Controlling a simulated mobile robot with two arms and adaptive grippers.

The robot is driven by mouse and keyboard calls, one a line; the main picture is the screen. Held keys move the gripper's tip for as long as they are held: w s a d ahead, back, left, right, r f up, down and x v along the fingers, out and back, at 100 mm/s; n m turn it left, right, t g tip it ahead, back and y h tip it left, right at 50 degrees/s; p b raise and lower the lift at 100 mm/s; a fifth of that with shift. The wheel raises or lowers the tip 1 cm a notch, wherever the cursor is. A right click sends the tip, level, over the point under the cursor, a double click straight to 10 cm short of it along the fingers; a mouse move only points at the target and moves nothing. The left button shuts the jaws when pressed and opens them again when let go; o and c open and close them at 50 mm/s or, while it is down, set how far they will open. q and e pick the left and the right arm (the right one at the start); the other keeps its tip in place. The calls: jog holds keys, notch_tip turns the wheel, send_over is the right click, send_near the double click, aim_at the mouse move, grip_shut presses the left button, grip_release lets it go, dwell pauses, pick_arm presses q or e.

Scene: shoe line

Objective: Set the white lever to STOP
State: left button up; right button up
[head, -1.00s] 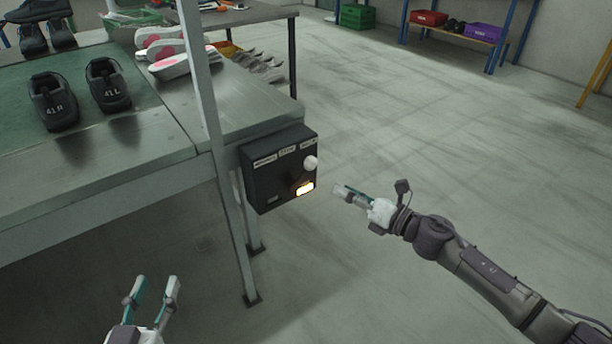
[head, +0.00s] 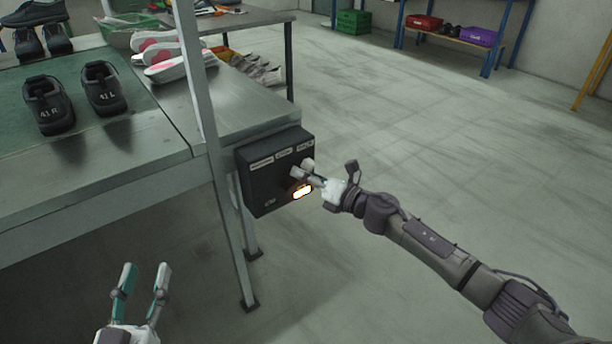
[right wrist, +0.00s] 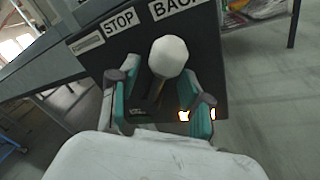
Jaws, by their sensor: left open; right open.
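The white lever (right wrist: 168,57), a round white knob on a dark stem, stands out from the black control box (head: 262,185). In the head view its knob (head: 308,164) is at the box's right side, by the right-hand label. In the right wrist view the STOP label (right wrist: 121,21) is left of the knob and the BACK label (right wrist: 172,7) is above it. My right gripper (head: 304,177) is open at the box front, its fingers on either side of the stem; contact cannot be told. My left gripper (head: 145,272) is open and empty, low at the left.
The box hangs at the corner of a metal table (head: 240,112), beside an upright post (head: 205,110). Black shoes (head: 104,88) and pale pink-patched soles (head: 172,66) lie on the table.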

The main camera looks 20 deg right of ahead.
grip_shut()
